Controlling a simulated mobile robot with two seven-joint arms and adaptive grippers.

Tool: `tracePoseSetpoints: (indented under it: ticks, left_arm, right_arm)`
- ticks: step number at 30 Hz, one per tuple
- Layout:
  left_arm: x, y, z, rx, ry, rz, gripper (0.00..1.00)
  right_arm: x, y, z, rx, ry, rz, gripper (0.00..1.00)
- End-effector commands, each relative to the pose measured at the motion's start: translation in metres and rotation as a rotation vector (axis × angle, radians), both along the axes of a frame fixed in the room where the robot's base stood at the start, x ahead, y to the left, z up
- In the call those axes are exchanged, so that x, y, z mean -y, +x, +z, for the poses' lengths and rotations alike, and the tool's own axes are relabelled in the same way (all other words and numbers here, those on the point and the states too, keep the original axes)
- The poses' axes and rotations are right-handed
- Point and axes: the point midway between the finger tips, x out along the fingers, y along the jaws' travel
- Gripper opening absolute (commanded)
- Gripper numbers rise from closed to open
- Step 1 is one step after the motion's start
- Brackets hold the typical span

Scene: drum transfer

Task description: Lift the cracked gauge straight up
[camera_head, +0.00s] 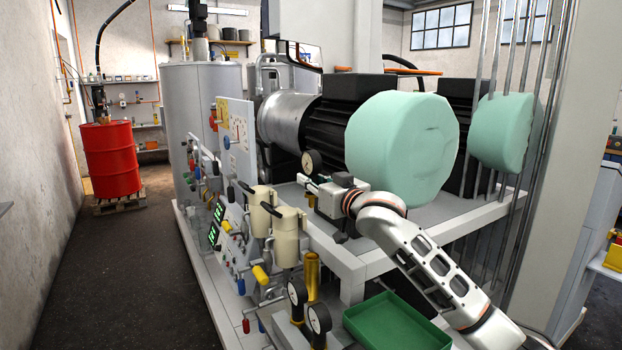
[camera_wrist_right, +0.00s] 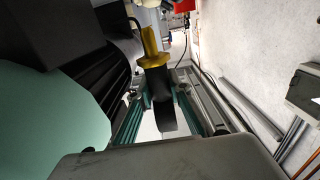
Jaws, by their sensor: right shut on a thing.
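A small round gauge (camera_head: 312,161) with a dark rim and a pale face stands at the tip of my right gripper (camera_head: 310,184) in the head view. I cannot make out a crack in its face at this size. My right gripper reaches in from the right and is shut on the gauge. In the right wrist view a dark body (camera_wrist_right: 164,105), seemingly the gauge edge-on, lies between the fingers, with a yellow fitting (camera_wrist_right: 152,45) beyond it. I cannot tell whether the gauge is still seated. My left gripper is not in view.
Two more gauges (camera_head: 297,292) (camera_head: 319,318) stand in front, beside a brass cylinder (camera_head: 312,275). A green tray (camera_head: 395,325) lies below my right arm. A mint-capped motor (camera_head: 400,145) is close to the right gripper. Cream canisters (camera_head: 287,240) are to its left.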

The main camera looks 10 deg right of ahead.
Motion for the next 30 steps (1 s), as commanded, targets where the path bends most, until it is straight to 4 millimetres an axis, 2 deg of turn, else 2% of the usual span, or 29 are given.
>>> tracePoseSetpoints:
  ticks: [30]
  left_arm:
    - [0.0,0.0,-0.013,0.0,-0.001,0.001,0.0]
  right_arm:
    - [0.0,0.0,-0.054,0.002,0.001,0.0,0.0]
